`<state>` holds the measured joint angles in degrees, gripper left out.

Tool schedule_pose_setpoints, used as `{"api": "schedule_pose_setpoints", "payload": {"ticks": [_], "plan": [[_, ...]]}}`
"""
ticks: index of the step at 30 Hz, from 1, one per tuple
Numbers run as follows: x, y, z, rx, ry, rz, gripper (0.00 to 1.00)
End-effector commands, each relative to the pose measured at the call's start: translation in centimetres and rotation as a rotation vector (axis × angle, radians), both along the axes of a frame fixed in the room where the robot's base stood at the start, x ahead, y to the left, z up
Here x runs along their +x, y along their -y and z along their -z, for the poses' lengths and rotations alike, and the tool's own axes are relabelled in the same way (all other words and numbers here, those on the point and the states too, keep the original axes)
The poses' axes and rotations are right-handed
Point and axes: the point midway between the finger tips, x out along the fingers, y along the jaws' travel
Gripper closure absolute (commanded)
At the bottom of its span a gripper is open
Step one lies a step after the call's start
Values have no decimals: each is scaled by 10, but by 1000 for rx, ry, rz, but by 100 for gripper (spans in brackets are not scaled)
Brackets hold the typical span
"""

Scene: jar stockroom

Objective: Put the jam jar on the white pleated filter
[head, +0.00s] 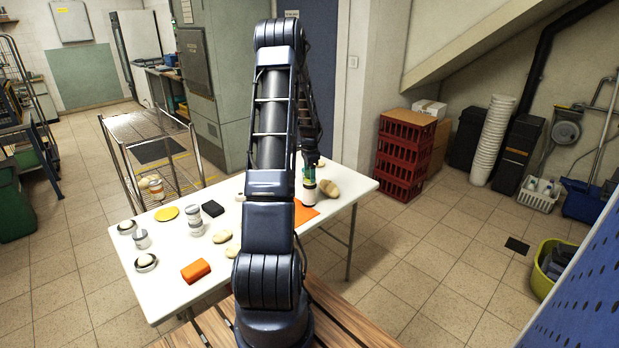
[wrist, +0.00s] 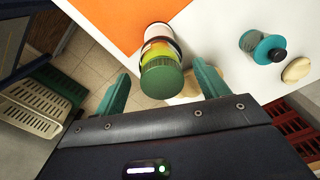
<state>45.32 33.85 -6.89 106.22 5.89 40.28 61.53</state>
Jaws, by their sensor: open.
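My gripper (wrist: 158,86) is open. The mat also shows in the wrist view (wrist: 110,22). I cannot pick out the white pleated filter with certainty; my arm hides part of the table.
The white table (head: 165,290) also holds a stacked pair of jars (head: 195,220), a black box (head: 212,208), a yellow disc (head: 166,213), an orange block (head: 195,270) and pale rounded items (head: 222,236). A teal object with a dark knob (wrist: 263,47) is right of the jar.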

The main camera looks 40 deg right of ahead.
Motion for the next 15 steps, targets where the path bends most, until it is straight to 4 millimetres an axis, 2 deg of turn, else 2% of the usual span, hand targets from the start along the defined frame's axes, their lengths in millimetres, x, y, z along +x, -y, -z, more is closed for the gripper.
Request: {"api": "schedule_pose_setpoints", "payload": {"ticks": [9, 15], "plan": [[1, 0, -64, -3, 3, -2, 27], [1, 0, -92, -2, 2, -2, 27]]}}
